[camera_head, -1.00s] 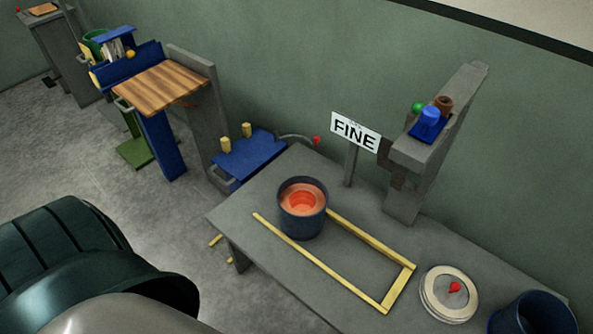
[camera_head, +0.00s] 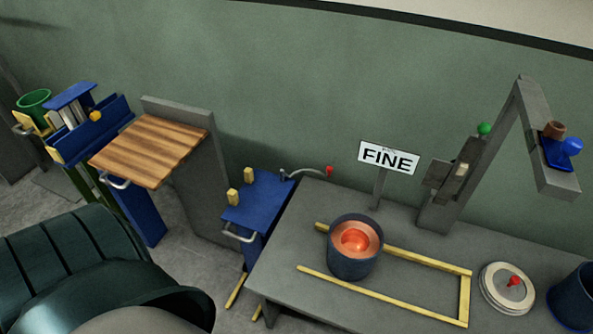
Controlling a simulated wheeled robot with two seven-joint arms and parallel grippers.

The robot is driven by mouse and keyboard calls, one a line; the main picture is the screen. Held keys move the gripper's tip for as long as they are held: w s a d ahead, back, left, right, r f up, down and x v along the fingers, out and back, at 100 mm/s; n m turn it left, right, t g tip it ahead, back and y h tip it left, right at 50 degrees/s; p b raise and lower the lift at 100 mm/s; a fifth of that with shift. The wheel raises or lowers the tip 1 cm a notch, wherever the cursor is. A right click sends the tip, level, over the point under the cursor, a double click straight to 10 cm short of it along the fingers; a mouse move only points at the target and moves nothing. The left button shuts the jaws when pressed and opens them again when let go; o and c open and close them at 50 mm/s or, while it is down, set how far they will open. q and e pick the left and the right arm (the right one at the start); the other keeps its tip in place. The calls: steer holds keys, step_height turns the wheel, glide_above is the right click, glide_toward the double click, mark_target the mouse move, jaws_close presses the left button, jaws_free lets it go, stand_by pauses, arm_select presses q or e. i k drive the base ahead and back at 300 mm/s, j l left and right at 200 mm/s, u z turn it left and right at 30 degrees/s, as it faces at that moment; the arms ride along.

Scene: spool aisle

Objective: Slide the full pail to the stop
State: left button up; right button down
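The full pail (camera_head: 353,262) is a dark blue pail with glowing orange-red contents. It stands upright on the grey bench between two yellow rails, near their left, open end. The stop is likely the yellow crossbar (camera_head: 464,298) that joins the rails at their right end, well apart from the pail. The front rail (camera_head: 385,298) and back rail (camera_head: 420,259) run lengthwise along the bench. Neither gripper shows. Dark green rounded parts of mine fill the lower left.
A round lid (camera_head: 495,291) with a red knob lies right of the crossbar, beside another dark blue pail (camera_head: 580,300). A FINE sign (camera_head: 388,158) and a grey post with an arm (camera_head: 487,150) stand behind. A blue cart (camera_head: 258,205) and wooden-topped stand (camera_head: 152,150) are left.

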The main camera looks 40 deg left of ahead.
mark_target(356, 240)
steer(key=k+j, duration=0.15)
steer(key=j, duration=0.25)
steer(key=k+j, duration=0.15)
steer(key=j, duration=0.25)
steer(key=k+j, duration=0.15)
steer(key=j, duration=0.25)
steer(key=k+j, duration=0.15)
steer(key=j, duration=0.3)
